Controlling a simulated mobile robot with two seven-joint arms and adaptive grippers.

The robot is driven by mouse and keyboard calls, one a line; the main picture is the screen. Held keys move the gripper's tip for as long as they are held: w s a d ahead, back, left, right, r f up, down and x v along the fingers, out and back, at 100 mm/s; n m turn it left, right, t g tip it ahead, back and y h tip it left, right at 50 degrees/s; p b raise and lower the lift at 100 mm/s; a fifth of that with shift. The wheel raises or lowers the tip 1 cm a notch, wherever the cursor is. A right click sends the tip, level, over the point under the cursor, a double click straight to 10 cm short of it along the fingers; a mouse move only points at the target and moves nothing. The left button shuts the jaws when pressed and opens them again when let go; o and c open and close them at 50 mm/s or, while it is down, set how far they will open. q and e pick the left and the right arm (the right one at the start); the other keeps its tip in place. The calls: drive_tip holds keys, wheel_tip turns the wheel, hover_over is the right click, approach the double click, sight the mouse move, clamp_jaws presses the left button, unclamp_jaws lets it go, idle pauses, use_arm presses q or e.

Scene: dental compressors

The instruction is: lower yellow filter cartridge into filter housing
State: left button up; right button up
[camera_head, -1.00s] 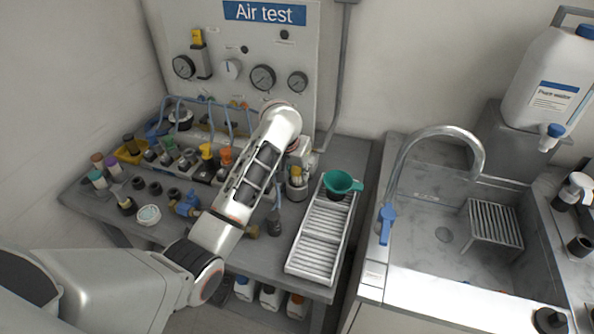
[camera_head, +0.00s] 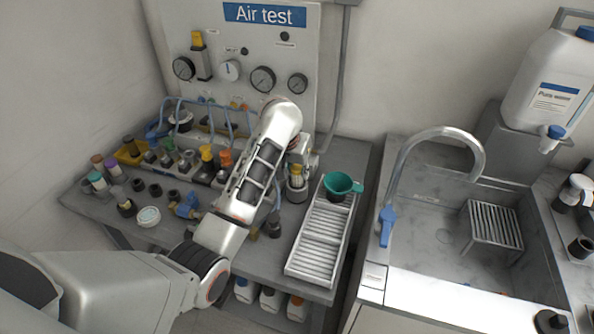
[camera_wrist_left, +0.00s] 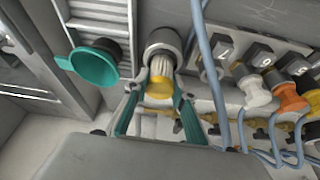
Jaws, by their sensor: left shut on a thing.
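The yellow filter cartridge (camera_head: 297,171) has pale pleated sides and a yellow end cap. In the left wrist view the cartridge (camera_wrist_left: 160,76) lies between the green fingers of my left gripper (camera_wrist_left: 155,102), which is shut on it. The filter housing (camera_head: 296,192) is a grey cup on the bench, directly below the cartridge. In the wrist view the cartridge's far end overlaps the mouth of the housing (camera_wrist_left: 163,42); how deep it sits is unclear. In the head view my left gripper (camera_head: 298,163) is partly hidden by its own arm. My right gripper is not in view.
A green funnel (camera_head: 338,184) stands at the back of a white slatted tray (camera_head: 318,238), just right of the housing. Blue hoses (camera_wrist_left: 214,75) and a row of fittings (camera_head: 190,163) lie to the housing's left in the head view. The gauge panel (camera_head: 240,60) rises behind.

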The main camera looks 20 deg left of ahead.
use_arm(q)
drive_tip(key=shift+f, duration=0.2)
drive_tip(key=shift+f, duration=0.5)
drive_tip(key=o, duration=1.2)
drive_tip(key=v, duration=0.6)
drive_tip(key=shift+s+d+r, duration=0.1)
drive_tip(key=shift+s+r, duration=0.25)
drive_tip(key=shift+r, duration=0.3)
